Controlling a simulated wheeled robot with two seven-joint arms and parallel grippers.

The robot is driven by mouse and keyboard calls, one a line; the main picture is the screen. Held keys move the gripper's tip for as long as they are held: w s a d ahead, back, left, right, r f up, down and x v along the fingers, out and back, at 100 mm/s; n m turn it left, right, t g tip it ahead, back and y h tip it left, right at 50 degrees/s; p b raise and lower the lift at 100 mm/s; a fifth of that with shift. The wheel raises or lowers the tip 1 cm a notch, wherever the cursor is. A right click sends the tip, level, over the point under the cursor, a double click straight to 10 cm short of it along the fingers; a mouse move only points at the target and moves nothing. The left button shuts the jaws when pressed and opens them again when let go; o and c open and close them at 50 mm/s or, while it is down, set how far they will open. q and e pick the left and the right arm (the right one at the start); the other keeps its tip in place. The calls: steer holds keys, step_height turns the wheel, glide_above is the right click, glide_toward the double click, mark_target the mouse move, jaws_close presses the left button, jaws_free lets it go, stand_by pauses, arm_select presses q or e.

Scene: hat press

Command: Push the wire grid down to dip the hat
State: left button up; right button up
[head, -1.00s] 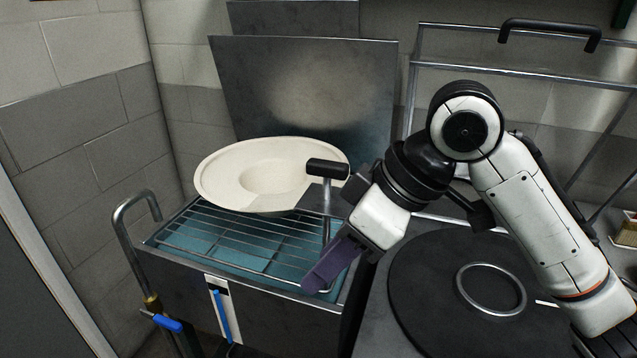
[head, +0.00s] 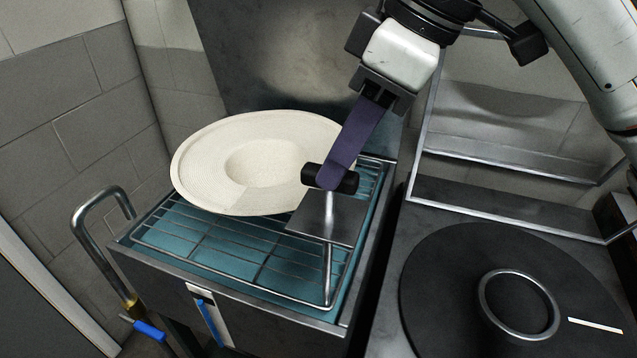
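The cream wide-brimmed hat (head: 215,165) rests slightly tilted at the back of the wire grid (head: 215,255). The grid lies over teal liquid (head: 190,228) in a grey metal tank (head: 255,325). A grey plate (head: 318,215) and a rod with a black handle (head: 348,182) rise from the grid's right side, beside the hat's brim. My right gripper (head: 331,180) points down from above, its purple fingers overlapping the handle. The fingers show side-on as one shape, so I cannot tell whether they grip it. My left gripper is out of view.
A bent metal pipe (head: 82,232) with a blue lever (head: 149,330) stands left of the tank. A metal lid (head: 275,60) stands up behind it. To the right are a round black plate with a metal ring (head: 484,296) and a metal frame (head: 540,222).

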steer(key=s+x, duration=0.1)
steer(key=x, duration=0.7)
steer(key=shift+w, duration=0.3)
jaws_close()
